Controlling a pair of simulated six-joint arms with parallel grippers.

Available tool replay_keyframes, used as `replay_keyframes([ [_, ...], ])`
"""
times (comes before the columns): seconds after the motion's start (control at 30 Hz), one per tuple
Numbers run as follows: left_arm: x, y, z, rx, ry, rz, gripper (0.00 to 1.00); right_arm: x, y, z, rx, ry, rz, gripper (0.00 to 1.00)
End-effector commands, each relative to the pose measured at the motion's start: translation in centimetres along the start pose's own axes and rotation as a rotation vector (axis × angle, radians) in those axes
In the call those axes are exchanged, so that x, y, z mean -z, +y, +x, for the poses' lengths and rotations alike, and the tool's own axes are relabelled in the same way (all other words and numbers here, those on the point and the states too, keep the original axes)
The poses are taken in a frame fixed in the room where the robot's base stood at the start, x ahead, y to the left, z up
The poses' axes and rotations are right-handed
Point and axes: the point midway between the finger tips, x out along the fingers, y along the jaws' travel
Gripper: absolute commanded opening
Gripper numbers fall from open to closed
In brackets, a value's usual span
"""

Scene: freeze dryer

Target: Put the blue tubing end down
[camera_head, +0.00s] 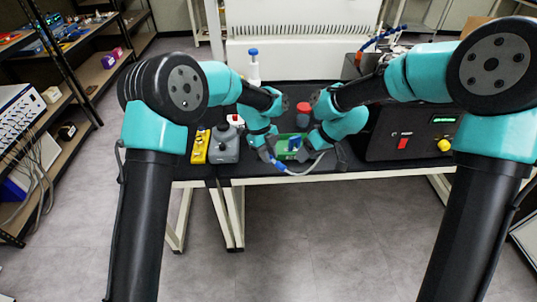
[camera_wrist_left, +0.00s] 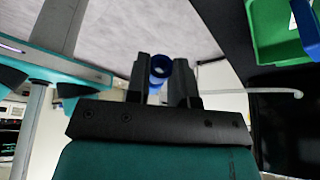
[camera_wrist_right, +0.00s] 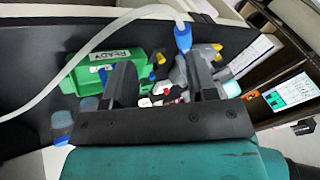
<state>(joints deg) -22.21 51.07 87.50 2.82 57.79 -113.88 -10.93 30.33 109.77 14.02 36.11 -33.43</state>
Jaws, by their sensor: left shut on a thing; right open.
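The blue tubing end (camera_wrist_left: 160,70) is a blue ring between the fingers of my left gripper (camera_wrist_left: 160,84), which is shut on it. In the head view my left gripper (camera_head: 268,155) holds the blue end (camera_head: 279,166) by the front edge of the black table. The pale flexible tube (camera_head: 303,171) curves from it toward the right. A blue fitting (camera_wrist_right: 182,38) on the tube (camera_wrist_right: 100,42) shows in the right wrist view. My right gripper (camera_wrist_right: 160,85) is open, with nothing seen gripped. A green tray (camera_head: 284,154) lies behind and between the grippers.
A yellow device (camera_head: 200,148) and a grey device (camera_head: 225,148) stand left of the grippers. A black machine (camera_head: 385,150) with a red switch and yellow knob stands right. A red-topped object (camera_head: 304,117) is behind the tray. Open floor lies before the table.

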Motion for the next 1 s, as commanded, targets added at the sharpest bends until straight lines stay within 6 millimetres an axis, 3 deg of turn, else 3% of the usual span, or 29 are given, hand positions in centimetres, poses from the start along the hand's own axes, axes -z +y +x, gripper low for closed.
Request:
replay_keyframes([
  [0.3,0.0,0.0,0.0,0.000,0.000,0.000,0.00,-8.9,5.3,8.4,-0.089,-0.035,0.244,0.52],
  [0.5,0.0,0.0,0.0,0.000,0.000,0.000,0.00,-15.8,7.1,12.9,-0.136,-0.043,0.400,0.52],
  [0.8,0.0,0.0,0.0,0.000,0.000,0.000,0.00,-26.4,6.9,17.8,-0.170,-0.032,0.631,0.52],
  [1.0,0.0,0.0,0.0,0.000,0.000,0.000,0.00,-29.7,6.1,18.8,-0.171,-0.016,0.710,0.52],
])
